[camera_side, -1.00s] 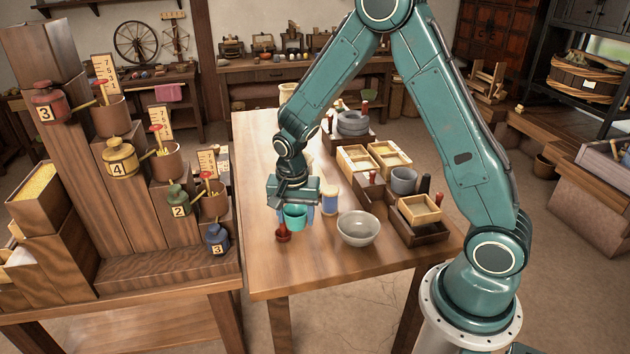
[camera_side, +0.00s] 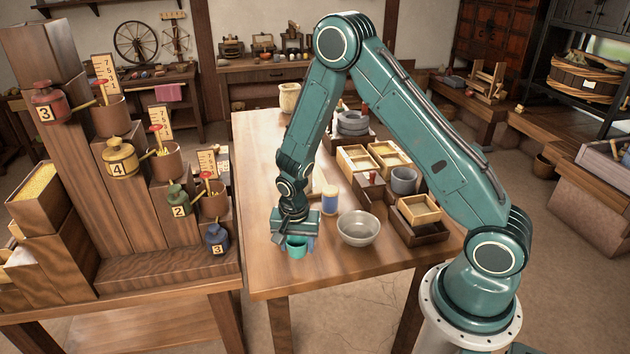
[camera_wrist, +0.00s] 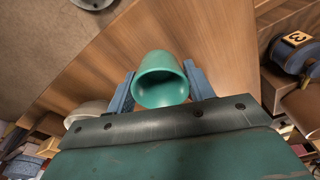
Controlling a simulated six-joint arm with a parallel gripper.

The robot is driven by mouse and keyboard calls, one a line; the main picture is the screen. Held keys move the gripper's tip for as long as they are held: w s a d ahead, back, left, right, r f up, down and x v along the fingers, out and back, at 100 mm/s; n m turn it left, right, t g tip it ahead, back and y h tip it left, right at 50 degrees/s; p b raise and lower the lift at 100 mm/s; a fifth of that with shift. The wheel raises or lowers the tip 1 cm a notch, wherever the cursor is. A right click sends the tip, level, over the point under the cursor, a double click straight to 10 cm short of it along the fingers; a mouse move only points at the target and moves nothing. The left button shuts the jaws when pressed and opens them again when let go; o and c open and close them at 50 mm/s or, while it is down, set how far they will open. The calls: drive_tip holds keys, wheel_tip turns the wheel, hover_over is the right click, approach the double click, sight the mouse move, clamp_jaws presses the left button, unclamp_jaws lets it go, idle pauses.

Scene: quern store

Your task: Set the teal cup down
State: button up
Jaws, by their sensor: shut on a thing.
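The teal cup (camera_side: 296,248) is held between the two blue fingers of my gripper (camera_side: 297,238), low at the near left part of the wooden table (camera_side: 340,272). In the wrist view the cup (camera_wrist: 161,80) sits between the fingers, its open mouth facing the camera. My gripper is shut on it. I cannot tell whether the cup's base touches the table top.
A grey bowl (camera_side: 358,229) stands to the right of my gripper, and a blue and white jar (camera_side: 330,200) just behind. Wooden trays (camera_side: 420,208) stand further right. The stepped stand with a blue numbered pot (camera_side: 217,238) is at left. The table front is clear.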

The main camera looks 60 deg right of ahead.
sight(297, 252)
drive_tip(key=shift+f, duration=1.5)
drive_tip(key=shift+f, duration=0.15)
drive_tip(key=o, duration=1)
drive_tip(key=shift+s+a+r, duration=0.1)
drive_tip(key=shift+a+r, duration=0.15)
drive_tip(key=shift+r, duration=1.8)
drive_tip(key=shift+s+a+r, duration=0.1)
drive_tip(key=shift+a+r, duration=0.1)
drive_tip(key=shift+r, duration=1.8)
drive_tip(key=shift+s+a+r, duration=0.1)
drive_tip(key=shift+a+r, duration=0.15)
drive_tip(key=shift+r, duration=1.8)
drive_tip(key=shift+r, duration=0.1)
